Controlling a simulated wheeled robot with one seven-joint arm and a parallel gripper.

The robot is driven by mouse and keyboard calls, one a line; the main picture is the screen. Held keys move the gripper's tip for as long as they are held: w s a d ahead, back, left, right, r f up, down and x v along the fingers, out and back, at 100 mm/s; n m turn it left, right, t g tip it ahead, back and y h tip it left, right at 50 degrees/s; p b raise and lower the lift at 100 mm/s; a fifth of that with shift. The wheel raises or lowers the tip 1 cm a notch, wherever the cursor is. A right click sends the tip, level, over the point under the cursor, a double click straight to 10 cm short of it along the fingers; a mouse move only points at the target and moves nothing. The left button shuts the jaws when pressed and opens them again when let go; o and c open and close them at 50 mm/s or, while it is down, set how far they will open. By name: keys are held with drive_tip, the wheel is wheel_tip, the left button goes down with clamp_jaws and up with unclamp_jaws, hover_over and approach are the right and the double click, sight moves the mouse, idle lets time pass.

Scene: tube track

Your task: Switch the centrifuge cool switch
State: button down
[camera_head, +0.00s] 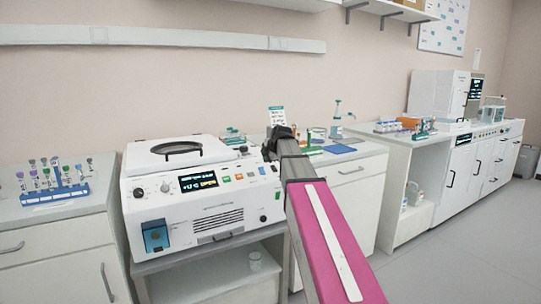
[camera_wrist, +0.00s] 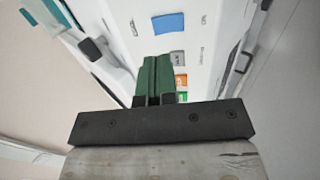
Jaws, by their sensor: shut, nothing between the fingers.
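The white centrifuge (camera_head: 204,218) stands on a bench at the left in the head view. Its front panel has a dark display (camera_head: 198,181), knobs and a row of small coloured buttons. My gripper (camera_wrist: 156,62) is shut and empty, its two green fingers together, pointing at a white panel (camera_wrist: 215,40) in the wrist view. A blue square (camera_wrist: 168,23), a grey button (camera_wrist: 177,57) and an orange button (camera_wrist: 181,80) lie ahead and just right of the fingertips. I cannot tell which control is the cool switch, or whether the fingertips touch the panel.
A blue rack (camera_head: 55,194) of tubes stands left of the centrifuge. My arm crosses in front of the centrifuge's right end. Another bench (camera_head: 352,170) with a blue mat (camera_head: 340,149) and a bottle (camera_head: 337,128) lies to the right. Open floor (camera_head: 460,250) is at the lower right.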

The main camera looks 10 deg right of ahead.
sight(262, 171)
drive_tip(key=x, duration=0.7)
drive_tip(key=shift+w+a+f, duration=0.1)
drive_tip(key=shift+w+f, duration=0.05)
drive_tip(key=shift+w, duration=0.05)
drive_tip(key=shift+s, duration=0.15)
drive_tip(key=shift+s+d+f, duration=0.2)
drive_tip(key=shift+s+f, duration=0.2)
drive_tip(key=shift+s, duration=0.2)
drive_tip(key=shift+r, duration=0.15)
